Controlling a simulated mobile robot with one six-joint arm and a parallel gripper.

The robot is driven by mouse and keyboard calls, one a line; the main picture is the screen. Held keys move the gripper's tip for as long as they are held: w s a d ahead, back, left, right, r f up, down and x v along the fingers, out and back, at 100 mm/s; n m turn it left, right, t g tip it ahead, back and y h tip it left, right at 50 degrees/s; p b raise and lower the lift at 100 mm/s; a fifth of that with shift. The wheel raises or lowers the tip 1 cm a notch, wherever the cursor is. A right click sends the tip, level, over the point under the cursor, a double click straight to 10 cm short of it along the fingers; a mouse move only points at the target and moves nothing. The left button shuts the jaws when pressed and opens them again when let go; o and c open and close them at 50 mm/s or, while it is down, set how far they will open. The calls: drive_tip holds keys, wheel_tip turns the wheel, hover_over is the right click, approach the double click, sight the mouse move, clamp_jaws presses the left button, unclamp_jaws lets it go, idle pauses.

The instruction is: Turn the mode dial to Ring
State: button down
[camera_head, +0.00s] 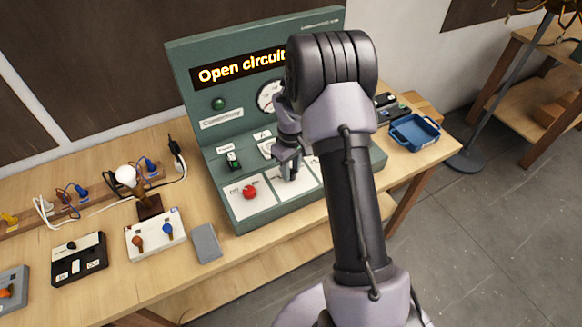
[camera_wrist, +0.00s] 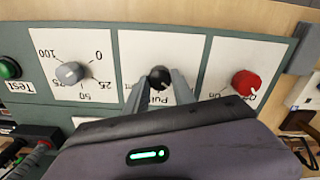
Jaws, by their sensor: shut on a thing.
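The mode dial is the black knob (camera_wrist: 160,76) on the middle white card of the green test panel (camera_head: 262,212). In the wrist view, which shows the panel upside down, my gripper (camera_wrist: 159,80) has one finger on each side of this knob and is shut on it. Part of a label starting "Pul" shows below the knob; the card's other markings are hidden or unreadable, so I cannot tell the dial's setting. In the head view my gripper (camera_head: 288,172) reaches down over the middle card and hides the knob.
A red knob (camera_wrist: 245,83) and a grey dial (camera_wrist: 71,73) marked 0 to 100 flank the middle card. The panel's display (camera_head: 240,68) reads "Open circuit", partly behind my arm. A bulb (camera_head: 126,174), small boxes and a blue tray (camera_head: 413,143) are on the bench.

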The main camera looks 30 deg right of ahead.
sight(291, 172)
drive_tip(key=shift+n, duration=0.6)
drive_tip(key=c, duration=1.1)
unclamp_jaws()
drive_tip(key=shift+o, duration=0.2)
wheel_tip(291, 172, up, 17)
drive_tip(key=p, duration=0.3)
drive_tip(key=shift+r+p, duration=0.2)
drive_tip(key=shift+p, duration=0.15)
